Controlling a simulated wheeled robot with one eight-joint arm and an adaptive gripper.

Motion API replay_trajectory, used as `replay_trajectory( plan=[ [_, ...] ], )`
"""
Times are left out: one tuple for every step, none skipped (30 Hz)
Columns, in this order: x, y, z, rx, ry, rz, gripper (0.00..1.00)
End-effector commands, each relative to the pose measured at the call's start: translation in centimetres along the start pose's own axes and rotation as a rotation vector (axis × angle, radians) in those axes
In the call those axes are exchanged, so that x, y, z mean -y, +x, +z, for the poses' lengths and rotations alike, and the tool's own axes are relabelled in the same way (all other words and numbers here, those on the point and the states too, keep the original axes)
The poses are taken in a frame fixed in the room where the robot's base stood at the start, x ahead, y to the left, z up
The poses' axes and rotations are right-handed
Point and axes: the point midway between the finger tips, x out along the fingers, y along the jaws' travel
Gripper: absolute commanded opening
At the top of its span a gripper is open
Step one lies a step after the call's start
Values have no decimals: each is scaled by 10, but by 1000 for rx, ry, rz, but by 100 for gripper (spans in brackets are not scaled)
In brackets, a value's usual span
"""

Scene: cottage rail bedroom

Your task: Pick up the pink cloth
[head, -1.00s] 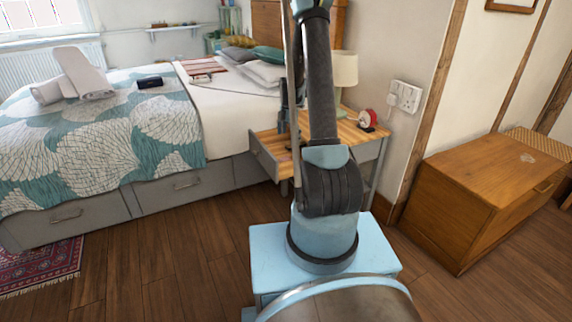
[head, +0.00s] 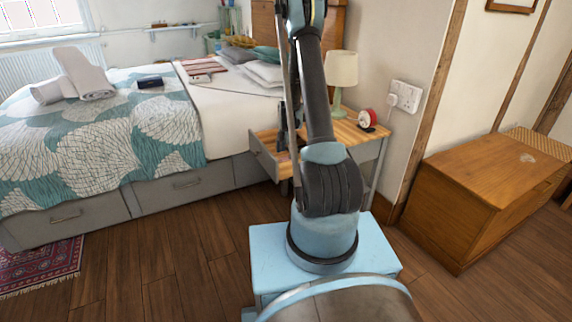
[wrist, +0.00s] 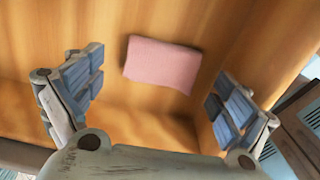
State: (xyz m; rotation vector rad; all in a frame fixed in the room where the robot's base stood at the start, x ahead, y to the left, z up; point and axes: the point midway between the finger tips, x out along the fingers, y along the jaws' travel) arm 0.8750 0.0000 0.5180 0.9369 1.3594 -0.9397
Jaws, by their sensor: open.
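The pink cloth (wrist: 162,64) is a small flat rectangle lying on an orange-brown wooden surface in the wrist view. It sits slightly tilted, beyond and between the fingers of my gripper (wrist: 152,97). The gripper is open and empty, with one blue-padded finger on each side and a gap to the cloth. In the head view my arm reaches over the bedside table (head: 345,132), and the gripper is mostly hidden behind the arm. I cannot make out the cloth in the head view.
A lamp (head: 341,75) and a small red-and-white object (head: 367,119) stand on the bedside table. The bed (head: 150,120) is at left, with rolled towels (head: 90,78) and a dark case (head: 150,82). A wooden chest (head: 480,200) is at right. Floor between is clear.

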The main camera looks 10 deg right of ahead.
Motion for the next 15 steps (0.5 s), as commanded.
replay_trajectory(
  plan=[
    [0, 6, 0, 0, 0, 0, 95],
    [0, 8, 0, 0, 0, 0, 95],
    [0, 11, 0, 0, 0, 0, 95],
    [0, 13, 0, 0, 0, 0, 95],
    [0, 14, 0, 0, 0, 0, 95],
    [0, 16, 0, 0, 0, 0, 95],
    [0, 16, 0, 0, 0, 0, 95],
    [0, 17, 0, 0, 0, 0, 95],
    [0, 17, 0, 0, 0, 0, 95],
    [0, 17, 0, 0, 0, 0, 95],
    [0, 17, 0, 0, 0, 0, 95],
    [0, 17, 0, 0, 0, 0, 95],
    [0, 17, 0, 0, 0, 0, 95],
    [0, 17, 0, 0, 0, 0, 95],
    [0, 17, 0, 0, 0, 0, 86]
  ],
)
